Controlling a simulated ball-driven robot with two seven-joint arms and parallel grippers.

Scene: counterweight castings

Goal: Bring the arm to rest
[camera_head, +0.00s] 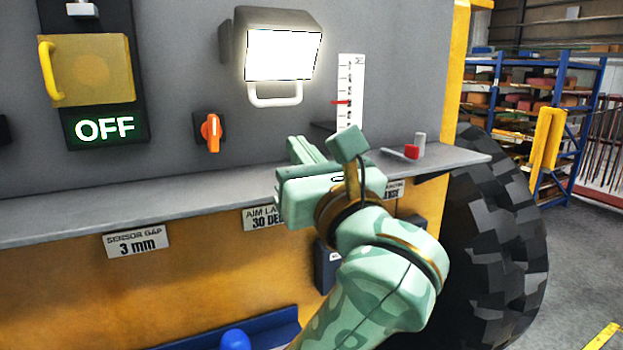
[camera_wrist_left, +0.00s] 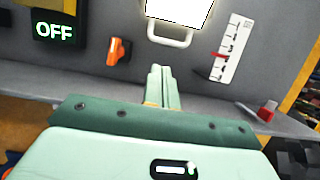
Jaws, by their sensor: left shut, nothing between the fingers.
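My left arm, pale green with camouflage patches, reaches up from the bottom of the head view. Its left gripper (camera_head: 303,150) is over the grey ledge, in front of the grey panel. In the left wrist view the two fingers of the left gripper (camera_wrist_left: 159,72) lie together, with nothing between them. They point at the panel below the lit lamp's white handle and appear apart from it. My right gripper is not in view.
The lamp (camera_head: 283,52), an orange knob (camera_head: 211,132), an OFF sign (camera_head: 105,127) and a white scale (camera_head: 350,90) are on the panel. A red-and-grey part (camera_head: 411,152) sits on the ledge (camera_head: 120,205). A large tyre (camera_head: 490,230) stands at right; clear floor lies beyond.

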